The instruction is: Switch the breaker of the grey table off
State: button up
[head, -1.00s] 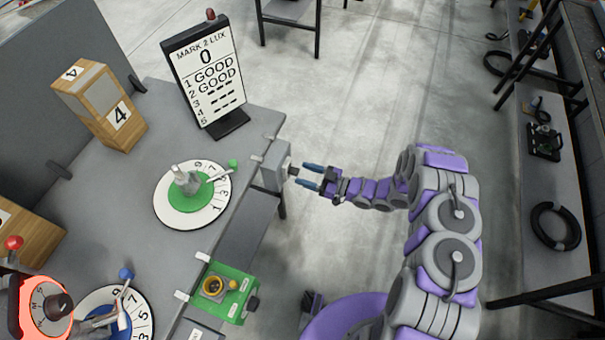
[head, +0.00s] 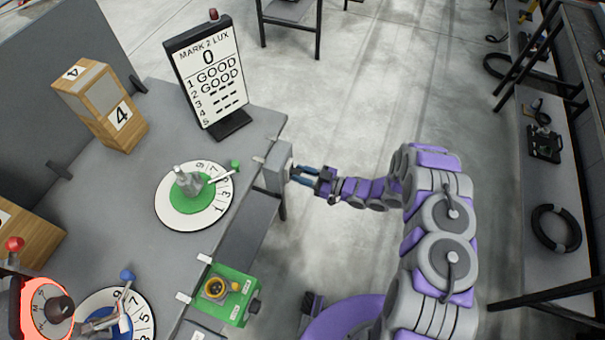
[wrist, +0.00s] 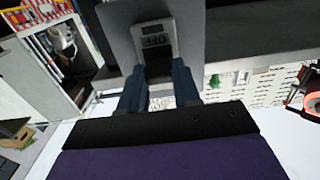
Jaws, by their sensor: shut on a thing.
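The grey table (head: 110,190) fills the left of the head view. The breaker, a grey box (head: 276,166), is fixed to its right edge. In the wrist view the breaker's face (wrist: 153,38) is straight ahead, with a lighter plate and a dark marking I cannot read. My gripper (head: 296,174) is at the breaker's front. I cannot tell the switch position.
A green box with a yellow-ringed knob (head: 229,294) sits on the same edge, nearer me. A display board (head: 209,80), a green dial (head: 166,208) and a wooden block (head: 88,95) stand on the table. Open floor (head: 340,110) lies right of the table.

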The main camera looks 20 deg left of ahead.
jog(key=shift+c, duration=0.9)
jog(key=shift+w+f+t+y+b, duration=0.15)
jog(key=shift+f+y+b, duration=0.35)
jog(key=shift+y, duration=0.3)
jog(key=shift+s+f+t+y+b, duration=0.15)
jog(key=shift+f+y+b, duration=0.25)
jog(key=shift+y+b, duration=0.3)
jog(key=shift+w+y, duration=0.1)
jog(key=shift+y, duration=0.4)
jog(key=o, duration=1.1)
jog(key=shift+a, duration=0.1)
jog(key=shift+c, duration=0.2)
jog(key=shift+f, duration=0.15)
